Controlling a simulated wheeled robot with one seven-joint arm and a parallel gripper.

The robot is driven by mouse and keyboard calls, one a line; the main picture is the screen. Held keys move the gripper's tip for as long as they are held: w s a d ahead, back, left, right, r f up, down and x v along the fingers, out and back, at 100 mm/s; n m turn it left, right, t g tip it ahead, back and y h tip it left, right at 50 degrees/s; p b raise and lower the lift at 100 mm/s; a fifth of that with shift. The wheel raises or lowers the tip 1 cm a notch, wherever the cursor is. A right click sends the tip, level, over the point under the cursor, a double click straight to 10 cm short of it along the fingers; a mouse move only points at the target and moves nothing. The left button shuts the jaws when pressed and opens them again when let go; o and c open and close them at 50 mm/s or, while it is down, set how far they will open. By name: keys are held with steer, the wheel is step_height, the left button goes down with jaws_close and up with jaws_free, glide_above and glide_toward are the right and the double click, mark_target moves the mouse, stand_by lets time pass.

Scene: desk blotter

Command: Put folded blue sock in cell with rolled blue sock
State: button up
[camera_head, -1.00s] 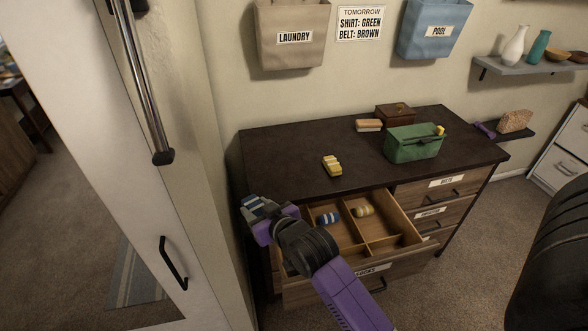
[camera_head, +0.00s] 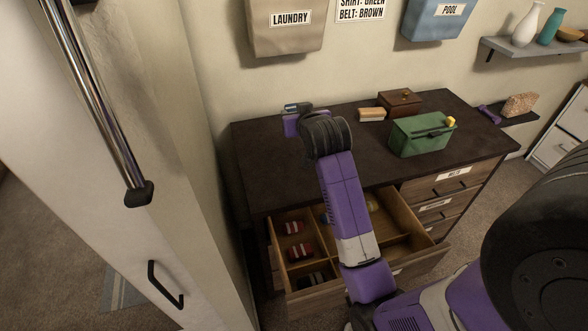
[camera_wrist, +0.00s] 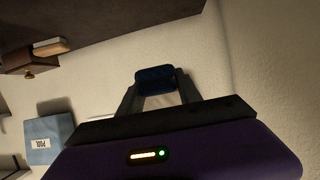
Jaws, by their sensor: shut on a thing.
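My gripper (camera_head: 293,116) is raised over the back left of the dresser top. It is shut on a dark blue folded sock (camera_wrist: 155,76), which shows between the fingers in the wrist view. In the head view only a small bluish part of the sock (camera_head: 297,107) shows beyond my gripper. The open sock drawer (camera_head: 322,295) is below and in front, divided into wooden cells. The rolled blue sock's cell is mostly hidden behind my arm. A rolled yellow sock (camera_head: 373,206) shows partly right of the arm.
Rolled red socks (camera_head: 293,228) and a dark rolled one (camera_head: 313,280) lie in the drawer's left cells. A green bin (camera_head: 422,135), a wooden box (camera_head: 400,101) and a tan block (camera_head: 372,114) stand on the dresser's right half. A white door (camera_head: 120,200) is close on the left.

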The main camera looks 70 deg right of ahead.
mark_target(296, 172)
step_height(296, 172, down, 20)
steer(key=shift+r, duration=0.2)
stand_by(0.5)
steer(key=shift+f+b, duration=0.3)
steer(key=shift+b, duration=0.05)
steer(key=o, duration=1.3)
steer(key=shift+r, duration=0.1)
